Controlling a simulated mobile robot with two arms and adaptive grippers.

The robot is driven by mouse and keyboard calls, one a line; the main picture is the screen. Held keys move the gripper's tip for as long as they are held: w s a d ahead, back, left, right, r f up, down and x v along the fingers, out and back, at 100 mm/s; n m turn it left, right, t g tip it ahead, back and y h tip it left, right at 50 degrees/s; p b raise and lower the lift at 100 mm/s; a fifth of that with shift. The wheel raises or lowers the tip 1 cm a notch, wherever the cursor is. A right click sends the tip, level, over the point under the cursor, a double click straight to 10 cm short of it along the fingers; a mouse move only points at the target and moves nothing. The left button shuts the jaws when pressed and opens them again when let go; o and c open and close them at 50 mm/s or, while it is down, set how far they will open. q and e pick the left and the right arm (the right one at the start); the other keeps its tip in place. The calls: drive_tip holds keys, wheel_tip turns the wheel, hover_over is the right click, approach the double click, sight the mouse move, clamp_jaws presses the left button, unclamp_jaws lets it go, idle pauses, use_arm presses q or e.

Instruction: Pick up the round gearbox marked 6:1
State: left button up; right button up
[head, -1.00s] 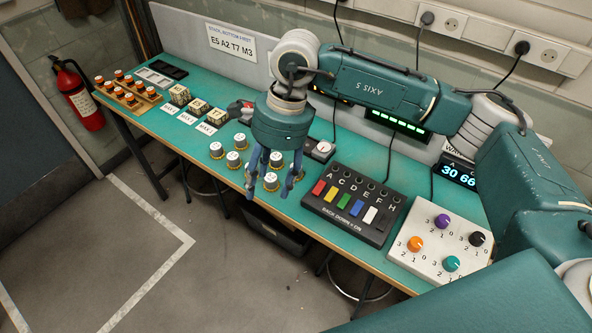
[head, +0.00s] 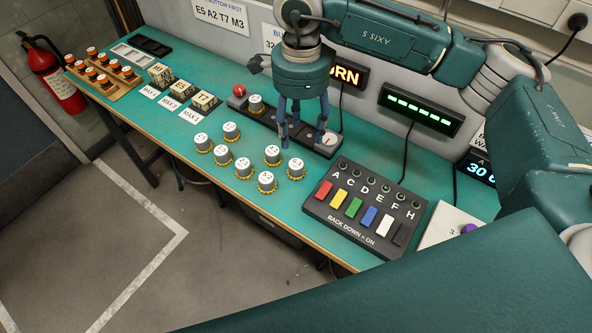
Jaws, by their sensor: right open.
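Several round gearboxes with pale grey tops and yellow toothed bases stand upright on the green bench. One is the front gearbox (head: 267,182), another the right-hand gearbox (head: 295,168), another the far-left gearbox (head: 203,143). One more gearbox (head: 256,104) sits on a long black fixture (head: 268,121). The marks on their tops are too small to read, so I cannot tell which is 6:1. My right gripper (head: 301,139) points down over the right part of the fixture, fingers apart, nothing seen between them. My left gripper is not in view.
A switch box (head: 365,208) with coloured levers stands right of the gearboxes. A round dial (head: 328,140) is at the fixture's right end, a red knob (head: 239,91) at its left. Labelled blocks (head: 182,92) and an orange-capped rack (head: 104,72) stand left.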

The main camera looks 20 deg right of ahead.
sight(296, 164)
wheel_tip(296, 164, down, 7)
drive_tip(key=shift+w+r+b, duration=0.15)
drive_tip(key=shift+r+b, duration=0.05)
drive_tip(key=shift+b, duration=0.4)
wheel_tip(296, 164, down, 2)
drive_tip(key=shift+w+d, duration=0.1)
drive_tip(key=shift+f, duration=0.3)
drive_tip(key=shift+f+p, duration=0.25)
drive_tip(key=shift+p, duration=0.3)
drive_tip(key=f, duration=0.2)
drive_tip(key=f+p, duration=0.1)
drive_tip(key=shift+w+a+f+p, duration=0.2)
drive_tip(key=shift+a+f+p, duration=0.1)
drive_tip(key=shift+a+f, duration=0.1)
drive_tip(key=shift+f, duration=0.4)
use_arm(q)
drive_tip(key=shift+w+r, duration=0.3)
use_arm(e)
drive_tip(key=c, duration=1.3)
